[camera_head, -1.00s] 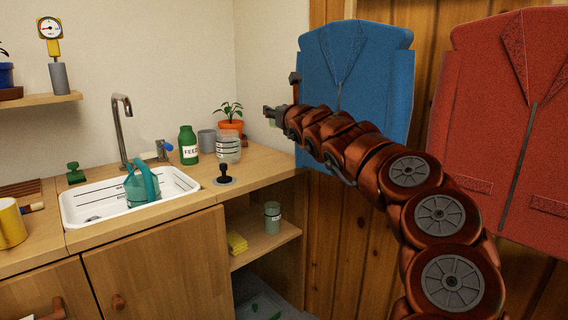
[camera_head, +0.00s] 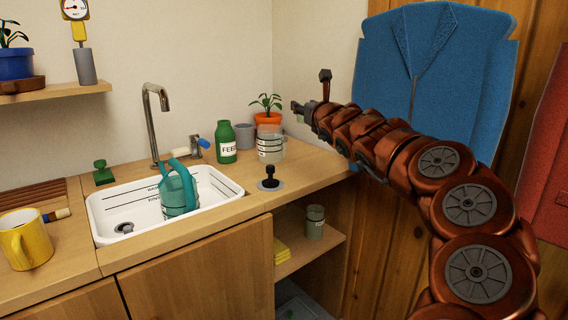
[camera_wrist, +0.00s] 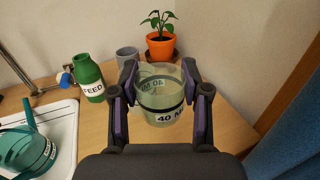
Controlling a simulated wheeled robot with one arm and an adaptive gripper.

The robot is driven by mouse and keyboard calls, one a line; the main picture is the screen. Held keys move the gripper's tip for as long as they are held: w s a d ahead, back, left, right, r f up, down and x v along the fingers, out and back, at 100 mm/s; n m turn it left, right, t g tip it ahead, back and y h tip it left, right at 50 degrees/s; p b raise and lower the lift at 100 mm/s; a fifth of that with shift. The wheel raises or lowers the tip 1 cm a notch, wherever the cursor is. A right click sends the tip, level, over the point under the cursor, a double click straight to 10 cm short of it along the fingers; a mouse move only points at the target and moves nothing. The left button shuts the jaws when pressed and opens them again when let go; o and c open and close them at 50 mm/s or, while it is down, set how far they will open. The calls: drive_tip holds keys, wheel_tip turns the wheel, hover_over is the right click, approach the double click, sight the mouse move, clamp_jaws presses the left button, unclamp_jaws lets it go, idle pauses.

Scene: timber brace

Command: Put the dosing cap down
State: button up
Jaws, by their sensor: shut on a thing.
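In the wrist view the dosing cap (camera_wrist: 160,99) is a clear, faintly green cup with a dark band and a "40 ML" label. It sits upright between the two fingers of my gripper (camera_wrist: 160,97), which is shut on it. In the head view my gripper (camera_head: 297,108) is up at the right end of the counter, near the wall. The cap cannot be made out clearly there. The wrist view does not show any clear contact between cap and counter.
A clear banded jar (camera_head: 270,147), green feed bottle (camera_head: 226,143), grey cup (camera_head: 245,136) and potted plant (camera_head: 267,118) stand close together on the counter (camera_head: 310,170). A black-knobbed stopper (camera_head: 270,179) is in front. The sink (camera_head: 105,212) holds a teal watering can (camera_head: 178,192).

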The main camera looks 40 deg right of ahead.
drive_tip(key=shift+s+a+f, duration=0.1)
drive_tip(key=shift+f, duration=0.7)
drive_tip(key=s+a+f+n+t+y+p, duration=0.1)
drive_tip(key=s+a+f+n+y+p, duration=0.2)
drive_tip(key=s+a+f+y+p, duration=0.5)
drive_tip(key=w+d+f+h, duration=0.1)
drive_tip(key=w+d, duration=0.1)
drive_tip(key=w+d+f+h, duration=0.1)
drive_tip(key=w+d, duration=0.1)
drive_tip(key=w+d+f+h+p, duration=0.1)
drive_tip(key=w+d, duration=0.1)
drive_tip(key=shift+f, duration=0.2)
drive_tip(key=shift+w+d+r, duration=0.1)
drive_tip(key=shift+w+d, duration=0.1)
drive_tip(key=shift+w, duration=0.15)
hover_over(306, 174)
drive_tip(key=shift+w+d+f, duration=0.15)
drive_tip(key=shift+d+f, duration=0.1)
drive_tip(key=shift+a+f, duration=0.1)
drive_tip(key=shift+f, duration=1.6)
drive_tip(key=shift+f+b, duration=0.1)
drive_tip(key=shift+b, duration=0.2)
